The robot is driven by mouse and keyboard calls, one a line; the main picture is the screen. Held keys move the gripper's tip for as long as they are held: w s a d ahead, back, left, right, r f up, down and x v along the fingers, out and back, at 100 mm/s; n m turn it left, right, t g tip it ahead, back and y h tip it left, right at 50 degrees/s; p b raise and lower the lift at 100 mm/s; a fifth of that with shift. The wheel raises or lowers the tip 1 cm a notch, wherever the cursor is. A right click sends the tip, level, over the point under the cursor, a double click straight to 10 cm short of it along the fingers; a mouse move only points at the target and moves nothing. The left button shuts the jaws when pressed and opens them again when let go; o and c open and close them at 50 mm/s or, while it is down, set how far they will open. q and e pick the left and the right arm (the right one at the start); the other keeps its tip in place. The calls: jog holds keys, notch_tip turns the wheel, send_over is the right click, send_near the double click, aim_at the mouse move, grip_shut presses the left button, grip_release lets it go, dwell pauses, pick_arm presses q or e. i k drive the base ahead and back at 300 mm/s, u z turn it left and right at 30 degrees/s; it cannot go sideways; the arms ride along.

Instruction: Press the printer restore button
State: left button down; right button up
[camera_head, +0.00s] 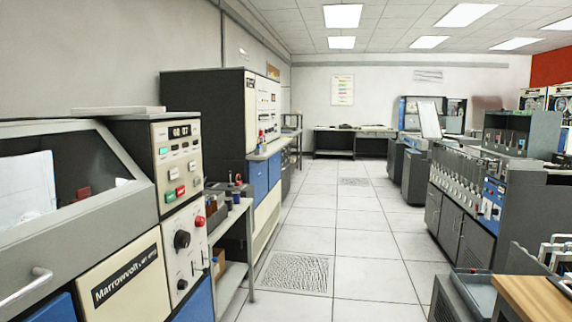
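A grey machine with a slanted window (30,185) stands close at the left; white paper shows behind the glass, so it looks like the printer. Its cream front plate (125,283) reads "Marrowvolt". At its right end is a cream control panel (176,215) with a small display (180,131). The panel carries a lit green button (163,151), a row of small green and red buttons (181,190), a red round knob (199,221) and a black dial (182,240). Button labels are too small to read, so I cannot tell which is restore. Neither gripper is in view.
A shelf table (232,218) with small items stands just past the panel. A tall black and cream cabinet (205,110) is behind it. A card machine (462,187) and wooden top (540,300) stand at the right. The tiled floor (345,235) between is clear.

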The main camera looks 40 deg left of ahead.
aim_at(173, 173)
jog(key=u, duration=0.4)
jog(key=i, duration=1.6)
jog(key=u, duration=1.55)
jog(key=i, duration=0.4)
jog(key=u, duration=0.25)
